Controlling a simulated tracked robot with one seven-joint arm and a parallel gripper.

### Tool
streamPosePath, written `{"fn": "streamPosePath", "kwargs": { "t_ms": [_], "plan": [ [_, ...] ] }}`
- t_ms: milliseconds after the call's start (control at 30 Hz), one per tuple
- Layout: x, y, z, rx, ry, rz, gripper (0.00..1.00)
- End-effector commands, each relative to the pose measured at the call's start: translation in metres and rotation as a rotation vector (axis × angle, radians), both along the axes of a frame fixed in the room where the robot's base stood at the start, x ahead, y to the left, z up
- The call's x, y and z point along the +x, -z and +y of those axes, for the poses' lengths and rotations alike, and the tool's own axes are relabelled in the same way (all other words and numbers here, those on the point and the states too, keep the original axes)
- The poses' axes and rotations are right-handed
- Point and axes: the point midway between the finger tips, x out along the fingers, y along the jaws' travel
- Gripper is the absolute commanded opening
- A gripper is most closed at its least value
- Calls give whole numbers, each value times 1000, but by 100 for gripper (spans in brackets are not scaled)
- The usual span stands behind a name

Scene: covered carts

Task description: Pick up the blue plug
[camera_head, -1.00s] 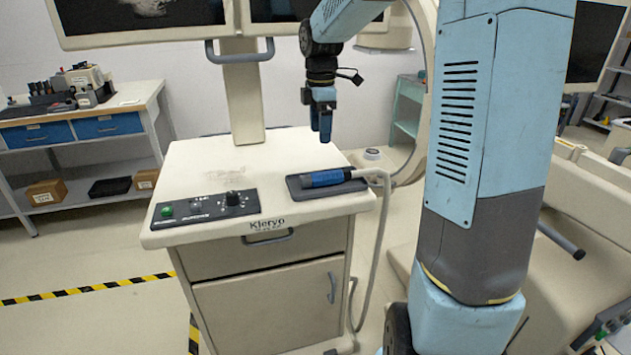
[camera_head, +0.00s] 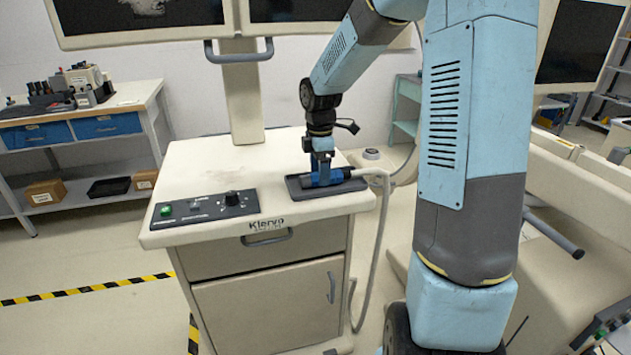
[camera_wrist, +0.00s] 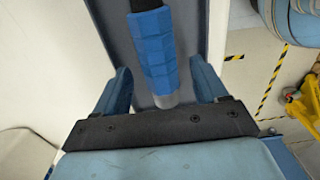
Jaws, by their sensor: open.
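The blue plug (camera_head: 337,177) lies in a shallow dark tray (camera_head: 295,191) on the right side of the cart top. In the wrist view the plug's ribbed blue body (camera_wrist: 154,50) has a grey end nearest me and a black part at the top edge. My gripper (camera_head: 321,178) points down at the plug and hides part of it. In the wrist view my gripper (camera_wrist: 163,84) is open, with one blue finger on each side of the plug's near end and gaps between. The exact finger height cannot be told.
A grey cable (camera_head: 378,215) runs from the plug over the cart's right edge. A control panel (camera_head: 205,206) with a green button and a black knob lies to the left on the cart top (camera_head: 220,165). A monitor post (camera_head: 243,95) stands behind.

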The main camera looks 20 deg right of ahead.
Motion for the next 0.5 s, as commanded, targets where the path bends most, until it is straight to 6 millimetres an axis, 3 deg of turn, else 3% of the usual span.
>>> {"fn": "streamPosePath", "kwargs": {
  "t_ms": [133, 367, 500],
  "plan": [
    [0, 11, 0, 1, 0, 0, 72],
    [0, 12, 0, 0, 0, -1, 72],
    [0, 12, 0, 0, 0, -1, 61]
  ]
}}
